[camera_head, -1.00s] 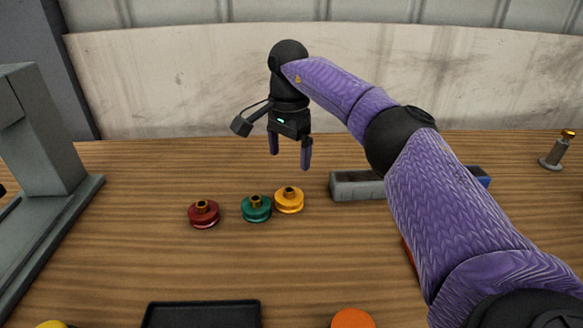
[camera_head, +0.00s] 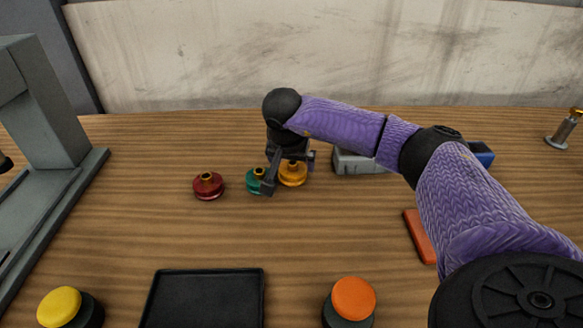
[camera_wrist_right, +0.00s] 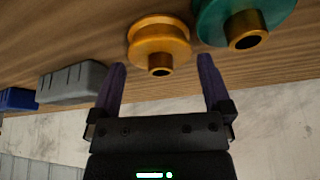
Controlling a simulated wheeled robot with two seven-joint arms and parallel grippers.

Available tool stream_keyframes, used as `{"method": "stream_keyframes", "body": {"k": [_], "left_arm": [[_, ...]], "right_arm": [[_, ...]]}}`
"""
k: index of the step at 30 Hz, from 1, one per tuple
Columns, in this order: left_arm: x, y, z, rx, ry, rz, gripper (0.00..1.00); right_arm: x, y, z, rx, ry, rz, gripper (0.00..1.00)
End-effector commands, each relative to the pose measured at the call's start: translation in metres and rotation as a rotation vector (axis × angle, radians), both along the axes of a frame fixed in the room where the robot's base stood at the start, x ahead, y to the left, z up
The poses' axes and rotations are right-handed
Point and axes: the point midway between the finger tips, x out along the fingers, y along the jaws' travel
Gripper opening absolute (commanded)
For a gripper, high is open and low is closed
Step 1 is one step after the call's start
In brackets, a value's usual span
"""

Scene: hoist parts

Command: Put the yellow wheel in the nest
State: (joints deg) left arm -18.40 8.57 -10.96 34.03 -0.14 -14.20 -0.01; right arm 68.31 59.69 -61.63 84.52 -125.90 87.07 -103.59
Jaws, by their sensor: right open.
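The yellow wheel (camera_head: 293,174) lies on the wooden table with its hub up, right beside the teal wheel (camera_head: 254,182). My right gripper (camera_head: 289,162) is over the yellow wheel and partly hides it. In the right wrist view the open fingers (camera_wrist_right: 161,66) point toward the yellow wheel (camera_wrist_right: 158,33), one on each side of its hub; I cannot tell whether they touch it. The teal wheel (camera_wrist_right: 240,22) lies just beyond one finger. I cannot make out which part is the nest. My left gripper does not show clearly.
A red wheel (camera_head: 208,186) lies left of the teal one. A grey frame (camera_head: 45,110) stands at the left. An empty black tray (camera_head: 205,295), a yellow button (camera_head: 60,305) and an orange button (camera_head: 354,298) are in front. A grey block (camera_head: 358,163) sits right of the gripper.

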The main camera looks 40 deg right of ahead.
Motion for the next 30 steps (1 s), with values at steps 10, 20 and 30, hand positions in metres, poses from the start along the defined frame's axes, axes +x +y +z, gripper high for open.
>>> {"method": "stream_keyframes", "body": {"k": [10,20,30], "left_arm": [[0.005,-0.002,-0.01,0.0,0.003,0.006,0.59],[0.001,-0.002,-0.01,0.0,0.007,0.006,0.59],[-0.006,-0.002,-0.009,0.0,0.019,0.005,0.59]], "right_arm": [[0.004,-0.006,-0.019,0.001,0.001,0.0,1.0],[0.004,-0.006,-0.019,0.001,0.0,-0.001,0.32],[0.005,-0.006,-0.018,0.001,-0.001,-0.001,0.0]]}}
